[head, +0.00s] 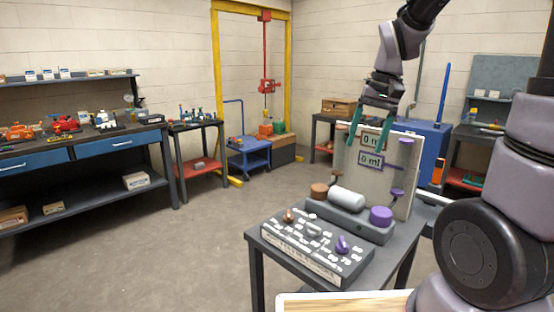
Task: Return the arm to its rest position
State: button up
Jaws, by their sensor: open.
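My arm (396,45) comes down from the top of the head view at the right. My gripper (367,143) points down, its two teal fingers apart with nothing held between them. It appears in front of the upright pale board (404,160), above the small dark table (256,262). The fingers partly cover the upper label plate (371,139) on the board. A second label plate (371,160) shows just below.
In front of the tray is a dark block with white markings (310,258), carrying small copper, silver and purple pieces. A workbench (85,150) stands at the left, and a yellow frame (215,90) with a blue cart (250,155) behind. The floor (190,240) left of the table is clear.

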jog(key=s+d+r+m+t, duration=0.2)
jog(key=s+r+t, duration=0.4)
jog(key=s+r, duration=0.4)
jog(key=shift+s+d+r, duration=0.25)
jog(key=shift+s+d, duration=0.1)
jog(key=shift+s, duration=0.1)
dwell(1.0)
